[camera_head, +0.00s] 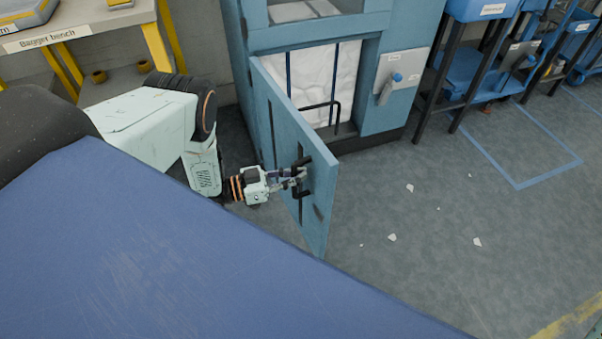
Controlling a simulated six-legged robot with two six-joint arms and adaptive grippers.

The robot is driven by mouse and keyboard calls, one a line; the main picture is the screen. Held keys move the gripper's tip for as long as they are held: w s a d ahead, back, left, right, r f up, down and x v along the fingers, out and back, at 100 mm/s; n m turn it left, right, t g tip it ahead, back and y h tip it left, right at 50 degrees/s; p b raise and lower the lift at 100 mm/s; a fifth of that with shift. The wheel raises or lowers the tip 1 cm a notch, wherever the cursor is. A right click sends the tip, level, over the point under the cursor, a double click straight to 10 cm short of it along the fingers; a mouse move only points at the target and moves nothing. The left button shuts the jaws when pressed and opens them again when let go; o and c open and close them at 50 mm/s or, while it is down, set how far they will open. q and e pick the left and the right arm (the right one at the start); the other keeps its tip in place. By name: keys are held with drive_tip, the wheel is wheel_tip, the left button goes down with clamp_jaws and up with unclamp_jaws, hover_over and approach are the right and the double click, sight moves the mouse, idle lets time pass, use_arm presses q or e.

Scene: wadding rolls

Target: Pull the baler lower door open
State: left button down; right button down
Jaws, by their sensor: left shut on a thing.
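The blue baler (390,110) stands at the top middle. Its lower door (288,130) is swung out on its left side, at a wide angle to the front. Inside the opening a white wadding bale (335,75) shows behind dark vertical straps. My left gripper (300,176) is shut on the black door handle (304,192) near the door's free edge. The fingers partly cover the handle. My right gripper is not in view.
A bagger bench (60,38) with yellow legs stands at the upper left. Blue bins on dark stands (480,65) line the upper right. The grey floor right of the door is open, with a few white scraps (392,237).

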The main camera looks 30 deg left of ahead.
use_arm(q)
drive_tip(key=shift+s+a, duration=0.35)
drive_tip(key=shift+a, duration=0.1)
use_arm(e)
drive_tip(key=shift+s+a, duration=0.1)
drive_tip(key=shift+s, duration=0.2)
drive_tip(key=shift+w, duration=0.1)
use_arm(q)
drive_tip(key=c, duration=1.4)
unclamp_jaws()
drive_tip(key=shift+s+d, duration=0.1)
drive_tip(key=shift+o, duration=0.2)
drive_tip(key=v, duration=1.2)
